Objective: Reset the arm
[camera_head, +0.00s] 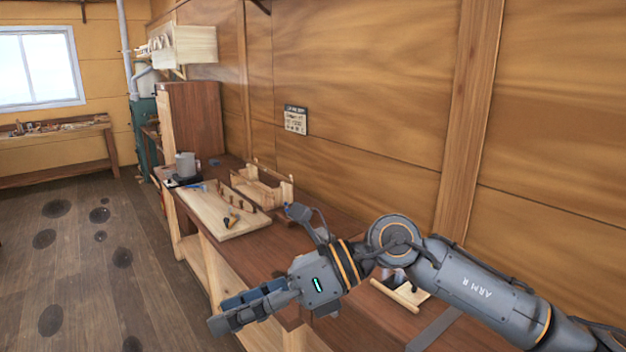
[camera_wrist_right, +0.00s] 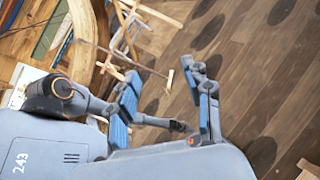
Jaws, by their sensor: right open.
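My right arm (camera_head: 480,285) comes in from the right in the head view and reaches across the workbench (camera_head: 345,235). My right gripper (camera_head: 235,311) is out past the bench's front edge, above the floor. It is open, with blue pads on its fingers and nothing between them. In the wrist view the right gripper (camera_wrist_right: 160,92) shows its two fingers apart, with plank floor behind. My left gripper is not in view.
On the bench lie a pale board (camera_head: 215,212) with small tools, a wooden frame (camera_head: 262,186) and a grey pot (camera_head: 185,166). A small wooden piece (camera_head: 398,294) lies under my right arm.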

